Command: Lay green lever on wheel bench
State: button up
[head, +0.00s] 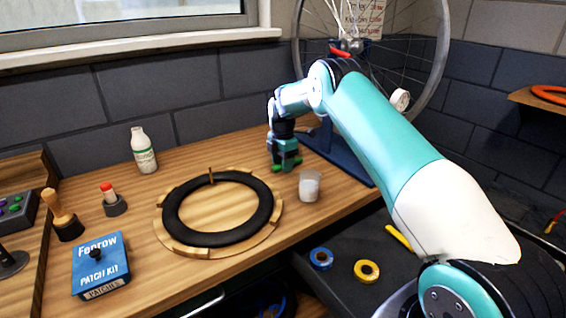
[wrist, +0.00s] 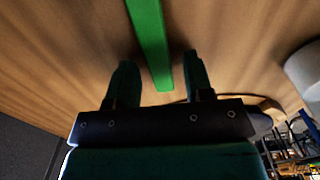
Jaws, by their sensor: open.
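The green lever (wrist: 150,40) lies on the wooden bench (head: 335,203) in the wrist view, a narrow bright green strip. My gripper (wrist: 160,72) is open, with one dark green finger on each side of the lever's near end. I see no finger clearly pressed on it. In the head view my gripper (head: 285,163) is low over the back right of the bench, left of the wheel stand's blue base (head: 345,160). The lever is mostly hidden there, with only bits of green showing at the fingertips.
A black tyre (head: 220,238) on a round wooden board, a white cup (head: 309,186), a white bottle (head: 143,150) and a blue patch kit box (head: 101,264) stand on the bench. A spoked wheel (head: 440,60) rises behind my arm. Tape rolls (head: 366,271) lie lower right.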

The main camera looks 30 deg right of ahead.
notch_tip(320, 180, up, 12)
jog(key=b, duration=0.1)
jog(key=s+a+r+m, duration=0.3)
jog(key=s+a+r, duration=0.4)
jog(key=a, duration=0.4)
jog(key=s+a+r+m+y, duration=0.2)
jog(key=s+a+r, duration=0.1)
jog(key=s+a, duration=0.6)
jog(key=s+a+f+m+y, duration=0.1)
jog(key=s+a+m, duration=0.2)
jog(key=s, duration=1)
jog(key=s+a+f+m+y, duration=0.1)
jog(key=s+a+m, duration=0.2)
jog(key=s, duration=1.1)
jog(key=shift+a+f, duration=0.15)
jog(key=shift+a, duration=0.25)
jog(key=shift+c, duration=0.4)
